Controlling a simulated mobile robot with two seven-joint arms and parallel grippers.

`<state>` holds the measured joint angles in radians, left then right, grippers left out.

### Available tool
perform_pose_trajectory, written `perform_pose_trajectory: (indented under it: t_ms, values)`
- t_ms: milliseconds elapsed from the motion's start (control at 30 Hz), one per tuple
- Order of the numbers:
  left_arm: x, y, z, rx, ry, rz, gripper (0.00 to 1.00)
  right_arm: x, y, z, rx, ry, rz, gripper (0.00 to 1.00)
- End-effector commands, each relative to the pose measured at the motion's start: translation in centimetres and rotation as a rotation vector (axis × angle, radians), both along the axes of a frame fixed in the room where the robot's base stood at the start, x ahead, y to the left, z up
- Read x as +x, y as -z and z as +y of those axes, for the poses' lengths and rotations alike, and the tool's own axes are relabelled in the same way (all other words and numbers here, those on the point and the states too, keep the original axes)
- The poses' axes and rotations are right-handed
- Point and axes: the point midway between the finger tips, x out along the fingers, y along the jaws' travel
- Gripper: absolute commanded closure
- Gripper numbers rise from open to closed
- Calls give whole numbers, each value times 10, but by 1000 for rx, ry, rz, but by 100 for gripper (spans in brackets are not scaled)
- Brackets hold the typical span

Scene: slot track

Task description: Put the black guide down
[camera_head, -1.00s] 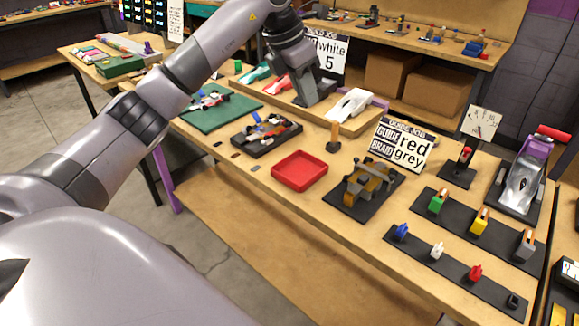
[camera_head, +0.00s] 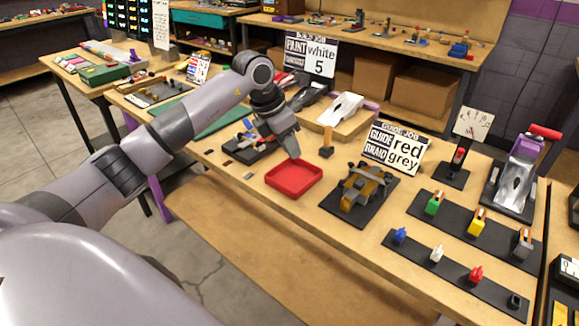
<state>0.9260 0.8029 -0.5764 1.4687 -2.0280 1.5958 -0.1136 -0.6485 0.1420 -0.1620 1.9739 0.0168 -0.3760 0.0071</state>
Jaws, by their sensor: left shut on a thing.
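My left gripper (camera_head: 293,155) points down at the back edge of the red tray (camera_head: 281,189). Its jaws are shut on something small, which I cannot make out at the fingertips. Whether it touches the tray is not clear. The tray's visible floor looks empty. A small black guide (camera_head: 514,300) stands at the right end of the front black rack, beside a red guide (camera_head: 475,274), a white guide (camera_head: 436,254) and a blue guide (camera_head: 400,235). My right gripper is not in view.
A brown and grey car (camera_head: 360,186) on a black stand is right of the tray. The guide job card (camera_head: 394,149) reads red, grey. An upright orange-handled tool (camera_head: 326,139) and a white car body (camera_head: 342,107) stand behind. Small flat pieces (camera_head: 227,163) lie left of the tray.

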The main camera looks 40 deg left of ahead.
Motion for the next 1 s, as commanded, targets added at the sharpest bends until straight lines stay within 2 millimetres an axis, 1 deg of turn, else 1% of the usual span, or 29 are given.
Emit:
perform_pose_trajectory:
  t_ms: [33,67,267,500,767,900,933,967,1000]
  values:
    - [0,8,0,-1,-1,1,100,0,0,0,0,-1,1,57]
    - [0,11,0,0,-1,1,100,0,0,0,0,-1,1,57]
    - [0,25,0,0,0,1,100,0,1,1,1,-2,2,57]
    - [0,58,0,-1,0,3,100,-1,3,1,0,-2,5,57]
    - [0,60,0,0,0,-1,100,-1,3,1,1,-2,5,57]
    - [0,64,0,0,0,-1,100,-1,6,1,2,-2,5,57]
    - [0,63,0,0,0,-1,75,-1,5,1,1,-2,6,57]
    - [0,63,0,0,0,-1,66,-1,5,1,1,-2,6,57]
    - [0,63,0,0,0,-1,59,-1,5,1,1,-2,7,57]
